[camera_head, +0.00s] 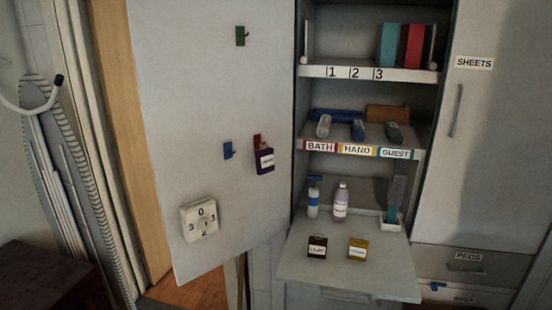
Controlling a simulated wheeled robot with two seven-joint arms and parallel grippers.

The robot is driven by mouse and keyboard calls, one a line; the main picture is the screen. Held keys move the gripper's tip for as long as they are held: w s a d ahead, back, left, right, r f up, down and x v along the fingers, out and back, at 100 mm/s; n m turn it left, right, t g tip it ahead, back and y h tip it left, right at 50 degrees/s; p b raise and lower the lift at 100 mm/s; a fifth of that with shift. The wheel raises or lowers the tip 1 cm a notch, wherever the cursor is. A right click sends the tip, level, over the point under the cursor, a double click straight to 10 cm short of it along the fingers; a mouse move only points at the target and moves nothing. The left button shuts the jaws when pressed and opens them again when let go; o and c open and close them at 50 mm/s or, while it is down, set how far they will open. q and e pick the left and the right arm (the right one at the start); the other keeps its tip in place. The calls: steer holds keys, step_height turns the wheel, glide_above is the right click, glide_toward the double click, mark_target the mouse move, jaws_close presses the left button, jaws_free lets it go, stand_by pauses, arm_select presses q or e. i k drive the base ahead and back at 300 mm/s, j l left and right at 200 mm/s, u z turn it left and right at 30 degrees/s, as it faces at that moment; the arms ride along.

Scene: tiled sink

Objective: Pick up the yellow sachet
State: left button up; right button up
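The yellow sachet (358,249) is a small flat packet with a white label. It lies on the grey fold-down shelf (300,262) at the bottom of the open cabinet, right of a dark sachet (317,246) with a white label. The two sachets are apart, and nothing covers the yellow one. Neither of my grippers shows in the head view.
Behind the sachets stand a blue-and-white bottle (313,200), a pale purple bottle (341,203) and a white holder (391,220) with a teal item.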

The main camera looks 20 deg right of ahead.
mark_target(358, 250)
steer(key=i+j, duration=0.1)
steer(key=i, duration=0.9)
steer(key=z, duration=1.9)
